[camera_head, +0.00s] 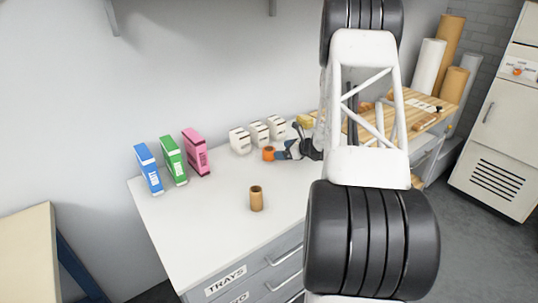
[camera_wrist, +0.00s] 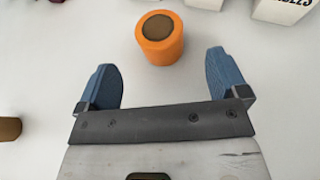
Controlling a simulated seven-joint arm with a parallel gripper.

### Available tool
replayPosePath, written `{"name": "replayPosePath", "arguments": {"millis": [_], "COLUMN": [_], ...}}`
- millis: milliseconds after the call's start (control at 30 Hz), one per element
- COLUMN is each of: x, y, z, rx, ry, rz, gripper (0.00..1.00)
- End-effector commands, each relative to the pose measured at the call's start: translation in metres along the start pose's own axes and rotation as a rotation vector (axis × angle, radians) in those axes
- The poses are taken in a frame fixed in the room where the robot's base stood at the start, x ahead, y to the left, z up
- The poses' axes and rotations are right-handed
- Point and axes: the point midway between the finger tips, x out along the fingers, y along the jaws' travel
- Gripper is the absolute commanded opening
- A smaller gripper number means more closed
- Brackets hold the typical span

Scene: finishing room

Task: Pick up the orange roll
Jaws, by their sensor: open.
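The orange roll (camera_wrist: 160,39) is a short cylinder with a brown core, standing upright on the white cabinet top. In the wrist view it is just beyond my fingertips, roughly centred between them and not touching either. In the head view the orange roll (camera_head: 268,154) shows at the left end of my gripper, in front of the white boxes. My gripper (camera_wrist: 164,68) has two blue fingers, spread wide with nothing between them. In the head view my gripper (camera_head: 282,152) is low over the worktop, partly hidden by my arm.
White label boxes (camera_head: 259,134) stand behind the orange roll. A tan roll (camera_head: 256,198) stands nearer the front. Blue (camera_head: 149,169), green (camera_head: 173,160) and pink (camera_head: 196,152) boxes stand at left. The white worktop (camera_head: 205,222) is clear around the tan roll.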

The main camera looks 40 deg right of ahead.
Motion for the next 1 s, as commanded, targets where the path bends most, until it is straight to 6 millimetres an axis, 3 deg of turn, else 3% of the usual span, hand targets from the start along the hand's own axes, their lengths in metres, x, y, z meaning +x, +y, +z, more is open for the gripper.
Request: {"name": "replayPosePath", "arguments": {"millis": [467,1000], "x": [0.025,0.036], "y": [0.001,0.001], "z": [0.000,0.001], "rx": [0.000,0.000], "ry": [0.001,0.001], "rz": [0.001,0.002], "gripper": [0.92,0.92]}}
